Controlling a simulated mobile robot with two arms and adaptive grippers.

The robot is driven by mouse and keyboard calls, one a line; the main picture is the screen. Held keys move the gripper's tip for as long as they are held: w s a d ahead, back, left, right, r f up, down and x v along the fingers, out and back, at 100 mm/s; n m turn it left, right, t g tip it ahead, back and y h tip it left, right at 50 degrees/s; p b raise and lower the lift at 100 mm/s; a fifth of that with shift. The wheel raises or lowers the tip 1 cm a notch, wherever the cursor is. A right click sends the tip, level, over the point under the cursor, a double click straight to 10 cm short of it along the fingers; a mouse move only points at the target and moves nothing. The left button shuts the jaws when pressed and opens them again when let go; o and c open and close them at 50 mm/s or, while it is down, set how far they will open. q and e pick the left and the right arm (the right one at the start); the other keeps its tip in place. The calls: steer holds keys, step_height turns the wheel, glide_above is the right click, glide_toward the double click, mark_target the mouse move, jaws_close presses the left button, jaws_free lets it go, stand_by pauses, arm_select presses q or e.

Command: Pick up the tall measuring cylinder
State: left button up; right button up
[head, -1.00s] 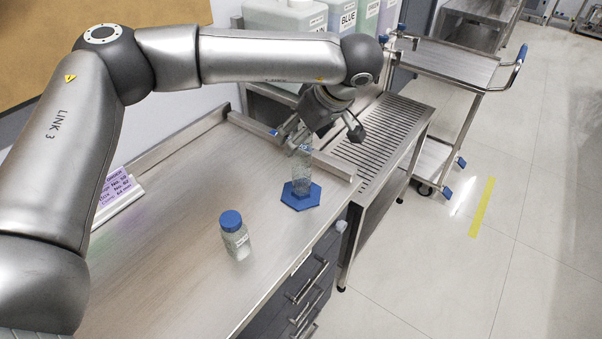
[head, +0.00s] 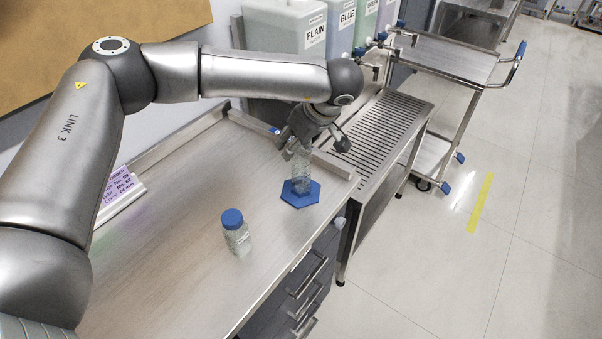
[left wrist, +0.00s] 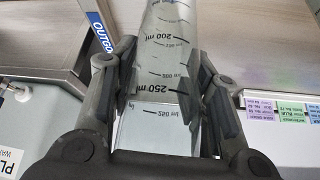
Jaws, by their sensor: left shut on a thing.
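The tall measuring cylinder (head: 301,169) is clear, with a blue hexagonal foot (head: 300,194), and stands upright near the far end of the steel bench. My left gripper (head: 313,140) is around its upper part from above and behind. In the left wrist view the cylinder (left wrist: 168,60) shows printed marks of 200 and 250 ml. There the left gripper's fingers (left wrist: 165,95) lie on both sides of the glass, shut on it. The foot appears to rest on the bench. My right gripper is not in view.
A blue-capped bottle (head: 235,233) stands nearer on the bench (head: 180,210). Labelled containers (head: 285,45) stand behind on the left of a slatted steel stand (head: 385,130). A steel trolley (head: 450,60) is beyond.

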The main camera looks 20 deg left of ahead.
arm_select(q)
jaws_close()
